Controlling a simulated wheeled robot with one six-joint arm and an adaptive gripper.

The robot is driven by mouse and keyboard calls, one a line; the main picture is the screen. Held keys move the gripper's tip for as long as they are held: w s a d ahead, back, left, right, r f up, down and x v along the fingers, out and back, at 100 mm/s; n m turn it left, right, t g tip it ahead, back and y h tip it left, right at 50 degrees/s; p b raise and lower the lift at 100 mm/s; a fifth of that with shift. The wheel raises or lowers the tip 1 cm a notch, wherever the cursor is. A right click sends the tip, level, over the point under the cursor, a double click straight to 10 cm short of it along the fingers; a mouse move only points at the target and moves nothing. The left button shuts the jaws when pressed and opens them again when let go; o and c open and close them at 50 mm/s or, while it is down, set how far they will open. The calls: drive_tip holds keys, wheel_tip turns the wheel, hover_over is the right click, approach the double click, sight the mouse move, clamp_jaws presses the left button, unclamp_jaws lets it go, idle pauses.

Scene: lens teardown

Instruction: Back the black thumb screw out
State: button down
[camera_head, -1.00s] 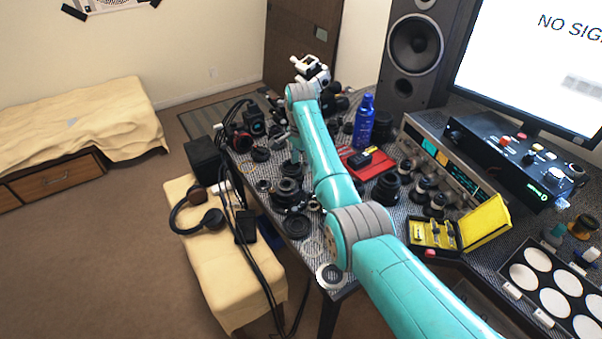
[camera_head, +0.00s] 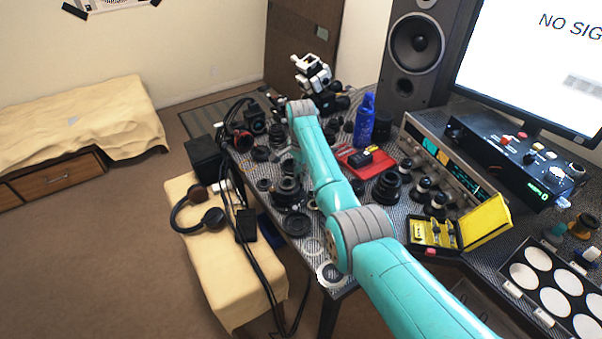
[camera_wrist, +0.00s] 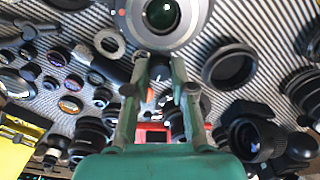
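My gripper (camera_wrist: 159,68) shows in the wrist view with its two fingers apart and nothing visibly pinched between them. Its tips lie near the lower rim of a round silver-grey part with a dark green glass centre (camera_wrist: 162,16). Whether they touch it I cannot tell. I cannot pick out the black thumb screw for certain; small dark parts lie in view near and behind the fingers.
Lens barrels and rings crowd the patterned table. A speaker (camera_head: 416,50) stands behind. A black ring (camera_wrist: 229,64) lies right of the fingers.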

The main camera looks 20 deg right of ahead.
drive_tip(key=shift+n, duration=3)
drive_tip(key=c, duration=1)
unclamp_jaws()
drive_tip(key=shift+r, duration=0.1)
wheel_tip(320, 180, up, 12)
drive_tip(key=shift+f, duration=0.1)
